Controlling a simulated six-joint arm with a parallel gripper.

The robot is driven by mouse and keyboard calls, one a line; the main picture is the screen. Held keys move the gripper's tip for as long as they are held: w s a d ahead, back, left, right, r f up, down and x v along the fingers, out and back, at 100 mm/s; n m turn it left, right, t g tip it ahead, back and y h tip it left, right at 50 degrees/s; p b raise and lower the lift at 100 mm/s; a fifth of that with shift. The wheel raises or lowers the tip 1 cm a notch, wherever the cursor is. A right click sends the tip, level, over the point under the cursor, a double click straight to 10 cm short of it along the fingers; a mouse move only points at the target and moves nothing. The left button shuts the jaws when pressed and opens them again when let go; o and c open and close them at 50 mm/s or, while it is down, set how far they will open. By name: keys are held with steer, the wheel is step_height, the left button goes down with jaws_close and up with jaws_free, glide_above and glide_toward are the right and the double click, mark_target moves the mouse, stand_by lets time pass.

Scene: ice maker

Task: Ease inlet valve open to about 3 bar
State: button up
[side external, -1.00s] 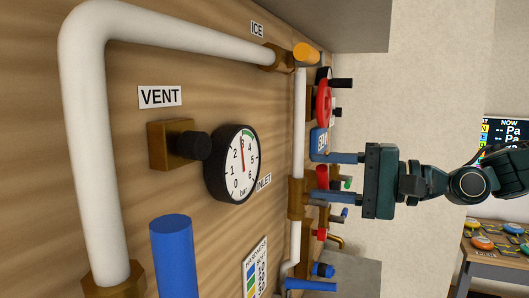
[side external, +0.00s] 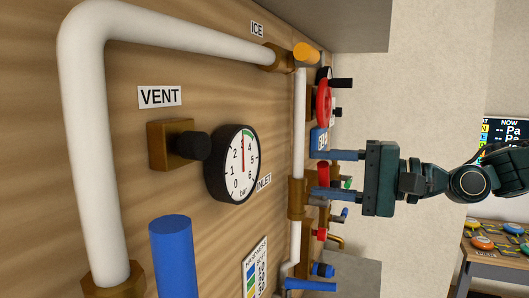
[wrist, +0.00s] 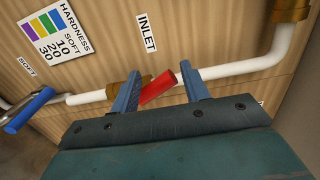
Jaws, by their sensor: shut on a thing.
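The inlet valve's red handle (wrist: 158,88) sits at a slant between the two blue fingers of my gripper (wrist: 161,68) in the wrist view, close to the left finger. A brass valve body (wrist: 122,92) on the white pipe is partly hidden by that finger. In the side view my gripper (side external: 314,174) reaches the panel from the right, its fingers above and below the red handle (side external: 323,173). The INLET label (wrist: 147,33) is on the wooden panel. The round bar gauge (side external: 232,164) shows its needle pointing nearly straight up, near 3.
A VENT knob (side external: 195,146) is left of the gauge. A red wheel (side external: 323,103) and a blue tag (side external: 319,140) are above my fingers. A blue handle (side external: 310,285) is below. A blue-handled valve (wrist: 28,110) is at left in the wrist view.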

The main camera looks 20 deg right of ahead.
steer(key=shift+d+f, duration=0.15)
steer(key=shift+f, duration=0.05)
steer(key=shift+v, duration=3.4)
steer(key=shift+s, duration=0.1)
steer(key=s+d+f+n+g+h, duration=0.3)
steer(key=s+d+f+h, duration=0.3)
steer(key=s, duration=0.5)
steer(key=s+d+f+n+g+h, duration=0.3)
steer(key=s+d+f+n+h, duration=0.2)
steer(key=s+d, duration=0.5)
step_height(320, 180, down, 3)
steer(key=shift+s+d+r+n+h, duration=0.1)
steer(key=shift+s+d+n+h, duration=0.25)
steer(key=shift+s+h, duration=0.8)
steer(key=shift+a, duration=0.1)
